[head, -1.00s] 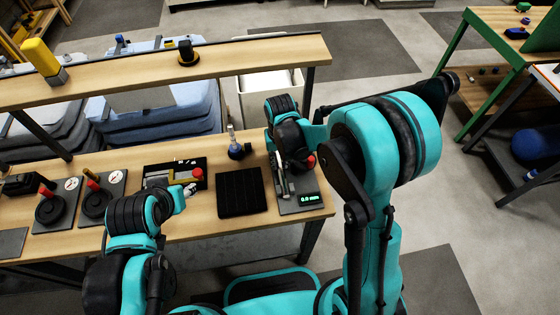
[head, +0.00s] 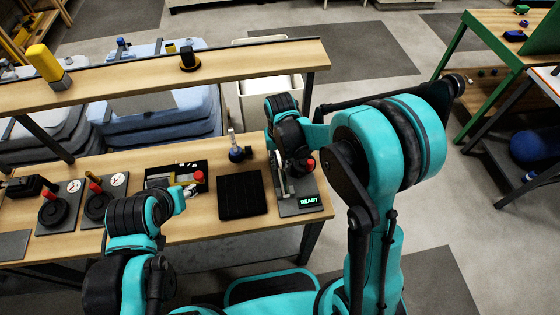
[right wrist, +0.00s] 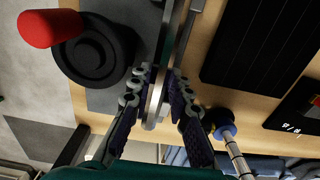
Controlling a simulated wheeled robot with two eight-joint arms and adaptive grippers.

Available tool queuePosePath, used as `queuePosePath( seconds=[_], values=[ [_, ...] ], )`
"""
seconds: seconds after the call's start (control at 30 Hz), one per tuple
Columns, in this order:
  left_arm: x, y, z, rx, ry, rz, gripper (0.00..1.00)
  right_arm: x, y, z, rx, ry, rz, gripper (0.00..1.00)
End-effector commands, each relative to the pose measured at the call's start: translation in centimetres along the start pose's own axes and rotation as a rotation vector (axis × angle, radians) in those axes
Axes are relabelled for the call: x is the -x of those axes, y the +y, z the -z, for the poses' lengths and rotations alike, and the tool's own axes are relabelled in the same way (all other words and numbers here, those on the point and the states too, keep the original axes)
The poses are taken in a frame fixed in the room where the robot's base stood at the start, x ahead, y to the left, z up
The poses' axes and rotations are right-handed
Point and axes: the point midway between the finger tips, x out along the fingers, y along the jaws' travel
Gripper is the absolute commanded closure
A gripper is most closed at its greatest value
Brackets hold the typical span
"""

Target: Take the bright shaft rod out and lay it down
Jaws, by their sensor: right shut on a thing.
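My right gripper (right wrist: 160,95) is shut on a long bright metal piece (right wrist: 155,108), which I take to be the shaft rod. It lies along the gauge station (head: 298,207), whose display reads READY. In the head view my right arm hides most of the grasp, and I cannot tell how far the rod sits in the station. My left gripper (head: 190,190) hangs in front of the black tray; its fingers are too small to judge. A black ribbed mat (head: 240,195) lies bare just left of the station; it also shows in the right wrist view (right wrist: 262,45).
A blue-based upright with a silver stem (head: 236,150) stands behind the mat, close to the right fingers in the wrist view (right wrist: 228,135). A red knob (right wrist: 50,28) on a black round base is on the station. A shelf rail (head: 120,85) crosses behind the bench.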

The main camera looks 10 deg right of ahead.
Motion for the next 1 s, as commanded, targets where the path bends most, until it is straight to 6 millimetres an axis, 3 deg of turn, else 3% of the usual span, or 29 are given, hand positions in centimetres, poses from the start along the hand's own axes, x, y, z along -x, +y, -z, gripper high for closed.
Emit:
queuePosePath(
  seconds=[0.63, 1.0],
  values=[
    [0.5, 0.0, 0.4, 0.0, 0.0, 0.0, 0.57, 0.9, 0.0, 0.0, 0.0, 0.0, 0.0, 1.0],
    [1.4, 0.0, 1.0, 0.0, 0.0, 0.0, 0.57, 2.6, 0.0, 0.0, 0.0, 0.0, 0.0, 1.0]
  ],
)
